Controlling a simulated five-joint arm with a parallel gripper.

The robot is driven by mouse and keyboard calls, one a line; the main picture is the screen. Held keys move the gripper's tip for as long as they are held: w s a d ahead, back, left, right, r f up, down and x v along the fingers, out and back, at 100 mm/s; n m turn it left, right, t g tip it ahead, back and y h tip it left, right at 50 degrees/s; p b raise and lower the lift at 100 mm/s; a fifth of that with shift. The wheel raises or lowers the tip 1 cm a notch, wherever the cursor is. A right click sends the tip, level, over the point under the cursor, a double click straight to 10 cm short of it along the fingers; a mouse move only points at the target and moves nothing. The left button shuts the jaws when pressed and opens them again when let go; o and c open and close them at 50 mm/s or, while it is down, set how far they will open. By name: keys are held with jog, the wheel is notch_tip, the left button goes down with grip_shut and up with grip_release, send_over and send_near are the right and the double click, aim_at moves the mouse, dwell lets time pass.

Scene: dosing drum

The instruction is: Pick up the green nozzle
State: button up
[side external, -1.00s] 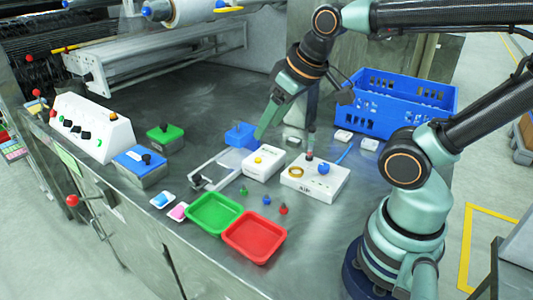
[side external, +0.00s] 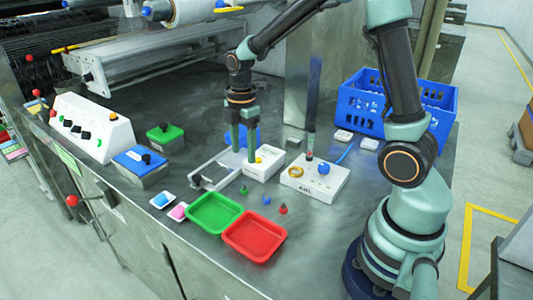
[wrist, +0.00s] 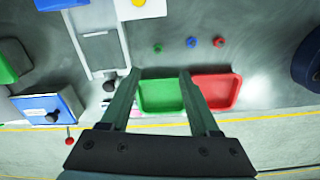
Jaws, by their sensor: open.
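The small green nozzle (side external: 243,190) stands on the metal bench, behind the green tray. It also shows in the wrist view (wrist: 158,47), just beyond the fingertips and between their lines. My gripper (side external: 243,152) points down with its fingers apart and empty. It is above the bench, farther back than the green nozzle, near the white box with a yellow button. In the wrist view, both gripper fingers (wrist: 160,72) show fully. A blue nozzle (side external: 266,200) and a red nozzle (side external: 283,209) stand to the right of the green one.
A green tray (side external: 190,215) and a red tray (side external: 230,240) lie in front of the nozzles. A grey slide fixture (side external: 207,185) is to the left. The white button box (side external: 262,172) and a white device (side external: 325,187) stand behind. A blue crate (side external: 350,118) is at back right.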

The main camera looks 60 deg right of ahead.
send_over(245, 188)
notch_tip(245, 188, down, 7)
jog(key=shift+r, duration=0.1)
jog(key=shift+w+f, duration=0.15)
jog(key=shift+f, duration=1.3)
jog(key=shift+w+f, duration=0.1)
jog(key=shift+f, duration=1.3)
grip_shut()
